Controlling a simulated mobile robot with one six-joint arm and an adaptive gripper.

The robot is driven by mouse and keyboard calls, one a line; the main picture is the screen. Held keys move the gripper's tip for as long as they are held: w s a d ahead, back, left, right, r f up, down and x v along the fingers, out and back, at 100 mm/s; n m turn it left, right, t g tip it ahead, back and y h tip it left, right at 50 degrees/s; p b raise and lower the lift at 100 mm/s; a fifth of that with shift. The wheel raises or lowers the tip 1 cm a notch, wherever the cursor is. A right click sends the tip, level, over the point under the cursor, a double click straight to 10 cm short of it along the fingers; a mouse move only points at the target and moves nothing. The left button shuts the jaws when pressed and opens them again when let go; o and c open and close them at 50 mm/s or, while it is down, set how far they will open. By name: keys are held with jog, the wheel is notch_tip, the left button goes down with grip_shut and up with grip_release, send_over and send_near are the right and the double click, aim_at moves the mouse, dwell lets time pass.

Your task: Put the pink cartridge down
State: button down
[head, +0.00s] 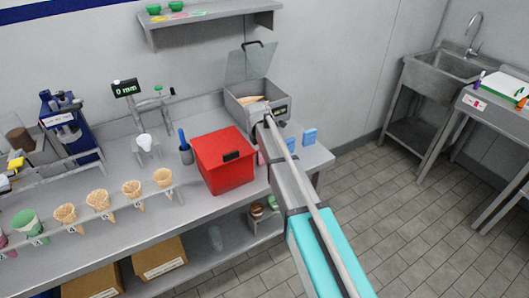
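A small patch of pink (261,158), which looks like part of the pink cartridge, shows between the red box and my arm. Most of it is hidden, so I cannot tell whether it rests on the counter or is held. My arm reaches from the bottom right over the right end of the steel counter (115,222). My gripper's fingers cannot be made out at the arm's far end, so their opening and any hold are hidden.
A red box (222,160) stands just left of my arm. Blue cartridges (309,137) stand right of it. Behind is a steel bin (284,106) with a raised clear lid. Several cones (98,200) stand in a front rack. A sink (447,68) is at the right.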

jog(key=shift+f, duration=0.15)
jog(key=c, duration=0.5)
grip_release()
jog(key=shift+c, duration=0.2)
jog(key=shift+r, duration=0.2)
notch_tip(320, 180, up, 12)
jog(key=s+a+p, duration=0.1)
jog(key=p, duration=1.1)
jog(key=shift+a, duration=0.2)
jog(key=shift+f, duration=0.1)
